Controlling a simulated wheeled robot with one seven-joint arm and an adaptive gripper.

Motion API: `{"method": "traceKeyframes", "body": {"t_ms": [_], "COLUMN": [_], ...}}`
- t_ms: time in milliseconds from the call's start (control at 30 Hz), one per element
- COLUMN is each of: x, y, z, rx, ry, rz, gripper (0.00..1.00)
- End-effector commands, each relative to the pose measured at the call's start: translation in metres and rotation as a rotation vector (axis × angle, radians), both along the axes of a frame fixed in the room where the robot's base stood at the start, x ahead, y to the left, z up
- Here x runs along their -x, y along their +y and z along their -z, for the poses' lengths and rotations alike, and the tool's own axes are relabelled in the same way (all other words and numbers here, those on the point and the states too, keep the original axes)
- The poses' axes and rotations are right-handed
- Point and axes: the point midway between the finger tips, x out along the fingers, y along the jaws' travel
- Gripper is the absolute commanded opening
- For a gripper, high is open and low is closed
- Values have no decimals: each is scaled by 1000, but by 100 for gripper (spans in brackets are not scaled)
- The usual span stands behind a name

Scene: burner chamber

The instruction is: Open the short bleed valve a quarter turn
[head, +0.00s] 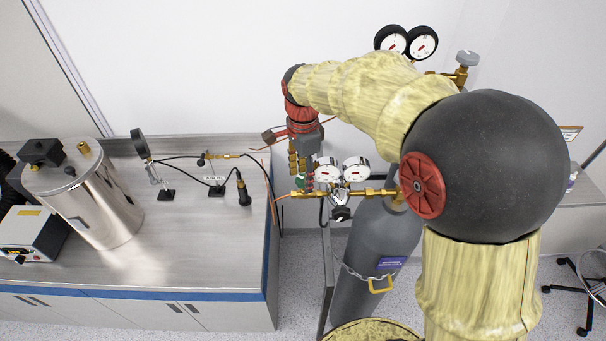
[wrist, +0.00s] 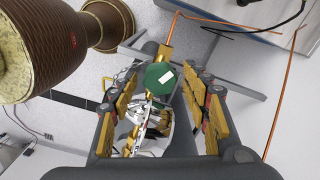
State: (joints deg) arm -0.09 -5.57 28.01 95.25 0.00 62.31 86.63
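A green knob with a white label (wrist: 160,78) sits on the brass fitting of the regulator line in the wrist view. I cannot tell for certain that it is the short bleed valve. My gripper (wrist: 160,84) is open, its yellow-padded fingers on either side of the knob with a gap at each side. In the head view my gripper (head: 303,162) points down over the left end of the brass regulator assembly (head: 370,192). The knob is mostly hidden there.
Two round gauges (head: 341,171) stand just right of my gripper, above a grey gas cylinder (head: 376,250) with a chain. A black regulator knob (head: 341,213) is below them. The steel bench (head: 120,262) is to the left, with copper tubing (wrist: 278,100) nearby.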

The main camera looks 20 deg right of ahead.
Motion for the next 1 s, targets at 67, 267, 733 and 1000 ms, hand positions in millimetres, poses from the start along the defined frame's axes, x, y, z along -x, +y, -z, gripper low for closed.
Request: {"method": "traceKeyframes", "body": {"t_ms": [67,267,733,1000], "x": [0,0,0,0], "y": [0,0,0,0], "z": [0,0,0,0], "rx": [0,0,0,0], "ry": [0,0,0,-1], "rz": [0,0,-2,-72], "gripper": [41,29,8,7]}}
